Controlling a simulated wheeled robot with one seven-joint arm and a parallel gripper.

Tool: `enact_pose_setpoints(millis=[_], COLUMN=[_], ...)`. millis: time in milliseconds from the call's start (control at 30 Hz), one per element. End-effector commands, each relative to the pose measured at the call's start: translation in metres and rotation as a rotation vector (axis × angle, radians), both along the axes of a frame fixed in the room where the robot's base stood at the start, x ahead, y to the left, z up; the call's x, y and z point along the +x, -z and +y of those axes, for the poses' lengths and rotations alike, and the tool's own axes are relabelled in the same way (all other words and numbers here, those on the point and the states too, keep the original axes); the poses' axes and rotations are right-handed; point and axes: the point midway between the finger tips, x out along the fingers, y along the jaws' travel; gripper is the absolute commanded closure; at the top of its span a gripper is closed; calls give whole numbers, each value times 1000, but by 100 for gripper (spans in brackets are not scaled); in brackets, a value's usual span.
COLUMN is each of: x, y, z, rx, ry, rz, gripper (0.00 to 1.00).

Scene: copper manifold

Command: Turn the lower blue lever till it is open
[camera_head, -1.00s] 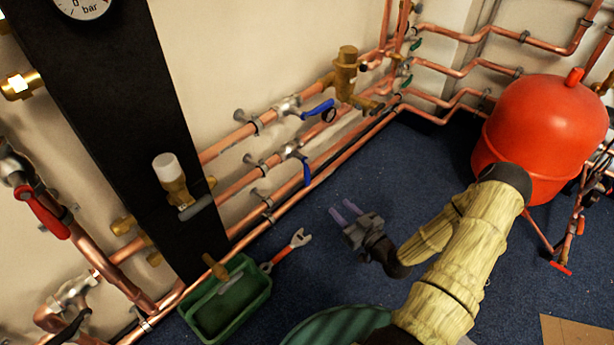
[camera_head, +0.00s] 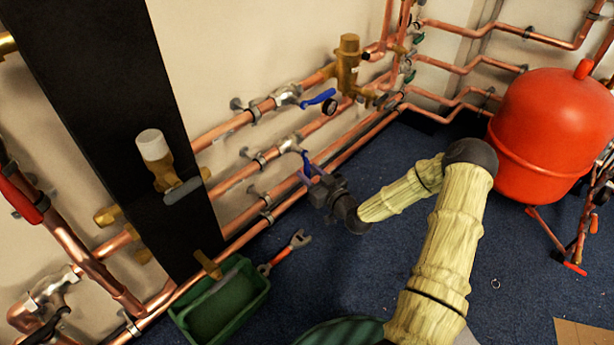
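The lower blue lever (camera_head: 306,161) hangs down from its valve (camera_head: 288,144) on the lower of the two copper pipes fitted with blue levers. The upper blue lever (camera_head: 319,96) sits on the pipe above and points right along it. My gripper (camera_head: 309,174) is at the free end of the lower lever, with its dark body to the lower right of it. The fingers overlap the lever end in this view. I cannot tell whether they touch it or how far apart they are.
A brass valve body (camera_head: 347,66) stands up right of the upper lever. More copper pipes run low along the wall. A green toolbox (camera_head: 222,305) and a wrench (camera_head: 284,252) lie on the floor at lower left. A red tank (camera_head: 545,130) stands at right.

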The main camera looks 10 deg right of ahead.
Motion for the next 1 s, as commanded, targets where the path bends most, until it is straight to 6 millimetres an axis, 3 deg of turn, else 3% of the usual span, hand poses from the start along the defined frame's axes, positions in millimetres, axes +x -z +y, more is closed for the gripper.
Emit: enact_pose_setpoints(millis=[167,433,467,633,1000], x=[15,16,16,16,16], y=[1,-1,-1,0,0], z=[6,7,7,7,4], rx=[0,1,1,1,-6], ry=[1,1,0,0,4], rz=[-1,0,0,0,-4], gripper=[63,63,65,99,100])
